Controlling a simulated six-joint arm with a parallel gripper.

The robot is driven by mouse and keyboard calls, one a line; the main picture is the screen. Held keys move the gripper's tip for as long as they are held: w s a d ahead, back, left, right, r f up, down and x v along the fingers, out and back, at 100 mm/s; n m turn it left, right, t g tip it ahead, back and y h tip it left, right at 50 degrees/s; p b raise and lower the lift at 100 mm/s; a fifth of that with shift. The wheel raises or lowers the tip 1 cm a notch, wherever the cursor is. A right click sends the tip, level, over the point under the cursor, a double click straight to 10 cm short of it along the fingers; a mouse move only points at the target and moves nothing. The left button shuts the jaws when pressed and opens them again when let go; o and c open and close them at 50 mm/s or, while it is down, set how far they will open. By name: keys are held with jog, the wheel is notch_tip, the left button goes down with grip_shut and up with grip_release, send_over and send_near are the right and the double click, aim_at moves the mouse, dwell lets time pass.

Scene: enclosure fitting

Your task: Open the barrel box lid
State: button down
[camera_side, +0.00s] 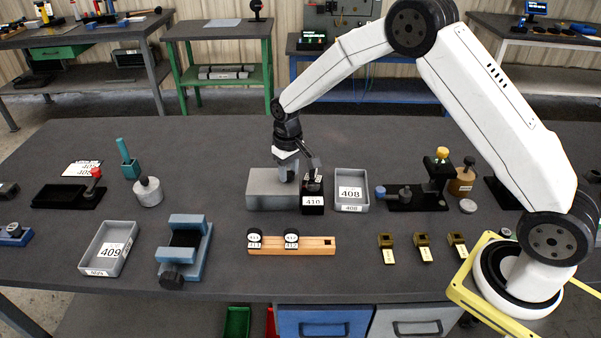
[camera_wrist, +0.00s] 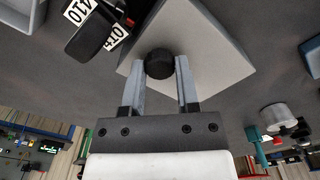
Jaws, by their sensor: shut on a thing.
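The barrel box appears to be the grey rectangular box (camera_side: 263,194) near the middle of the table in the side view. Its light grey top, which I take to be the lid, fills the middle of the wrist view (camera_wrist: 205,55). A round black knob (camera_wrist: 159,63) stands on that top. My gripper (camera_wrist: 161,72) has its two fingers closed around the knob. I see no clear gap between lid and box.
A black block labelled 410 (camera_side: 313,204) stands close against the box's right side. A grey tray labelled 408 (camera_side: 351,175) is right of it. A wooden rack (camera_side: 320,246) with two black round pieces lies in front. Bare table lies left of the box.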

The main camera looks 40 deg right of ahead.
aim_at(250, 180)
dwell(0.3)
jog(key=shift+w+a, duration=3.55)
jog(key=shift+w, duration=0.05)
jog(key=shift+c, duration=1.7)
grip_release()
jog(key=shift+r, duration=0.1)
notch_tip(250, 180, up, 8)
jog(key=shift+s, duration=0.15)
